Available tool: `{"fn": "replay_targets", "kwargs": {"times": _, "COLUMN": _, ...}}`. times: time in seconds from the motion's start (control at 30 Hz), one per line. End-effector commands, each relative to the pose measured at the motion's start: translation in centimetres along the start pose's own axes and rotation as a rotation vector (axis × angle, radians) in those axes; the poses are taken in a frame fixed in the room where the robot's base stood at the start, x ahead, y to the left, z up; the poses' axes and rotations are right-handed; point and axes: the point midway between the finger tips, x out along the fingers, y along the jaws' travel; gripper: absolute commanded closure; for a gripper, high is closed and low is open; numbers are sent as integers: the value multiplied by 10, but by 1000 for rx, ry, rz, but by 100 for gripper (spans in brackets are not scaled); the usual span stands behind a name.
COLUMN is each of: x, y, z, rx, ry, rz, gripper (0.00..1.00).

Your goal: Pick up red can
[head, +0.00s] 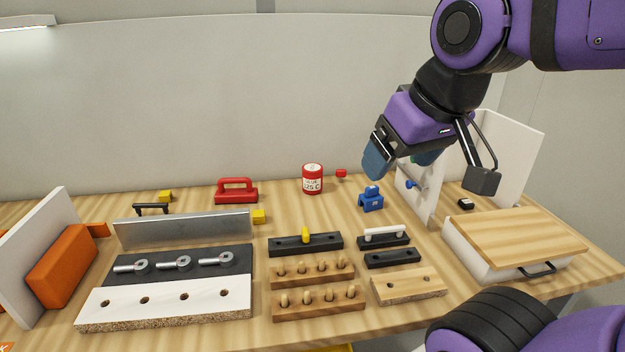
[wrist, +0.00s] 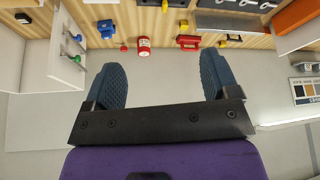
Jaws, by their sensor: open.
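The red can (head: 312,179) stands upright at the back of the wooden table in the head view, with a white label band. In the wrist view the red can (wrist: 144,47) shows near the top, beyond and between the two blue fingertips. My gripper (head: 400,160) is in the air to the right of the can in the head view, clear of it. My gripper (wrist: 163,85) is open and empty, with its fingers wide apart in the wrist view.
A small red piece (head: 341,173) lies right beside the can. A blue block (head: 371,199) stands on the table below my gripper. A red-handled tool (head: 236,191) lies left of the can. White panels (head: 513,150) stand at the right. Peg racks (head: 318,303) fill the front middle.

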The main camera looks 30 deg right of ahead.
Motion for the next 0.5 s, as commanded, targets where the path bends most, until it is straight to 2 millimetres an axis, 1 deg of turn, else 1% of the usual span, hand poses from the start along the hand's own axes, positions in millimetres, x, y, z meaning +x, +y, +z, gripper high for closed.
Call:
{"fn": "replay_targets", "kwargs": {"times": 0.03, "x": 0, "y": 0, "z": -2, "rx": -1, "ry": -1, "rz": 0, "gripper": 7}}
{"fn": "replay_targets", "kwargs": {"times": 0.07, "x": 0, "y": 0, "z": -5, "rx": -2, "ry": -2, "rz": 0, "gripper": 0}}
{"fn": "replay_targets", "kwargs": {"times": 0.17, "x": 2, "y": 1, "z": -22, "rx": -9, "ry": -8, "rz": 1, "gripper": 0}}
{"fn": "replay_targets", "kwargs": {"times": 0.27, "x": 7, "y": 2, "z": -50, "rx": -22, "ry": -15, "rz": 1, "gripper": 0}}
{"fn": "replay_targets", "kwargs": {"times": 0.37, "x": 16, "y": 5, "z": -83, "rx": -38, "ry": -24, "rz": 1, "gripper": 0}}
{"fn": "replay_targets", "kwargs": {"times": 0.5, "x": 34, "y": 11, "z": -128, "rx": -60, "ry": -33, "rz": -3, "gripper": 0}}
